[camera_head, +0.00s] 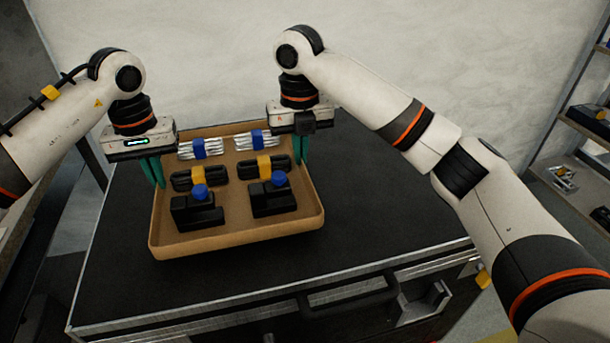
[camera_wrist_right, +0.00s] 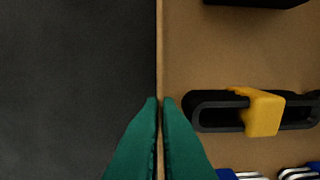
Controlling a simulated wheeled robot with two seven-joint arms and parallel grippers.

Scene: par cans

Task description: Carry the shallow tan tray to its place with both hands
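The shallow tan tray (camera_head: 240,236) is above or on the black case top in the head view; I cannot tell whether it touches. It holds black blocks with blue knobs, black loops with yellow bands and silver bundles with blue bands. My left gripper (camera_head: 153,172) is at the tray's left wall, its green fingers pointing down; the wall between them is partly hidden. My right gripper (camera_head: 300,150) is at the right wall. In the right wrist view its green fingertips (camera_wrist_right: 159,103) close on the thin tray wall (camera_wrist_right: 159,60), one on each side.
The black case (camera_head: 370,225) has a metal edge and a front handle (camera_head: 348,297). Its top is bare to the right of the tray and in front of it. A pale wall stands behind. Shelves (camera_head: 575,130) with items stand at the far right.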

